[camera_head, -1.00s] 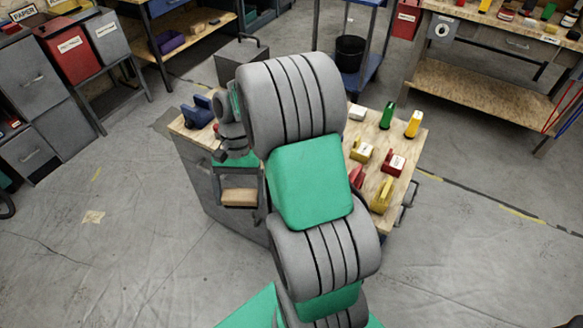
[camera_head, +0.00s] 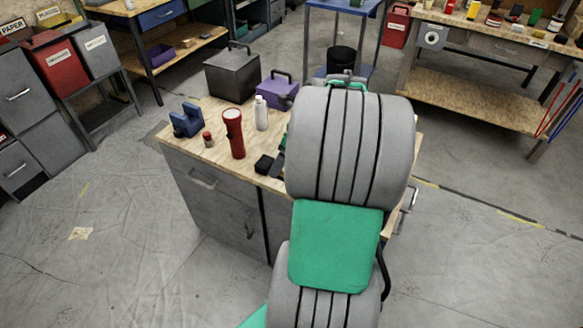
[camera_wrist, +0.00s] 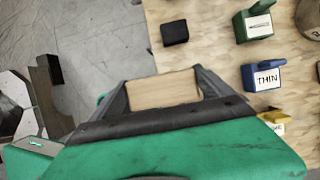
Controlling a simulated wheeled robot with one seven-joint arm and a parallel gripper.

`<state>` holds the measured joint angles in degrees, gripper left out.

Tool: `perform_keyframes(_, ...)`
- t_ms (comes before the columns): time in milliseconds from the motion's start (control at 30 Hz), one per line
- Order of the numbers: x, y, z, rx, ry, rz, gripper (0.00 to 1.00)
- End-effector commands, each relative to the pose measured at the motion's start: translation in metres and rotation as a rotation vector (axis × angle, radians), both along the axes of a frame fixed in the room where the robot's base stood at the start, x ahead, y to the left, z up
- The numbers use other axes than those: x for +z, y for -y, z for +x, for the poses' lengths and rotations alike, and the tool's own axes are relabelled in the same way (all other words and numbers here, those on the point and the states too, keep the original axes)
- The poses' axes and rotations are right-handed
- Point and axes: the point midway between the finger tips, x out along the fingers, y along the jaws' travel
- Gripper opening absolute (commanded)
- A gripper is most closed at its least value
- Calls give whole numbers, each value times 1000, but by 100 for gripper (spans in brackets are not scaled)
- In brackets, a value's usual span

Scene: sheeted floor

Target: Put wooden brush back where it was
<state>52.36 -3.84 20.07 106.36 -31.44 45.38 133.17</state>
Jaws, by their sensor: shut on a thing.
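The wooden brush (camera_wrist: 163,89) shows in the wrist view as a pale wooden block; its bristles are hidden. My gripper (camera_wrist: 163,92) is shut on it, with a dark finger at each side. In the wrist view the brush overlaps the picture of the bench edge, with bench top to the right and grey floor to the left. I cannot tell its height. In the head view my arm hides both gripper and brush.
The wooden bench (camera_head: 205,160) bears a red flashlight (camera_head: 234,134), a white bottle (camera_head: 261,113), a blue holder (camera_head: 187,120), a grey box (camera_head: 231,74) and a purple box (camera_head: 278,90). A black block (camera_wrist: 175,32), green box (camera_wrist: 254,22) and blue "THIN" box (camera_wrist: 262,77) show in the wrist view.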

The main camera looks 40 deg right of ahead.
Motion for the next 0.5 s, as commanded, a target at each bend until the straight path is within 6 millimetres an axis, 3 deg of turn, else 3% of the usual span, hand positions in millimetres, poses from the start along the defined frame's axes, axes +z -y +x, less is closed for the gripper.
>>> perform_keyframes(200,-47,37,27,3,-2,2,53)
perform_keyframes(500,-82,51,38,5,-2,2,53)
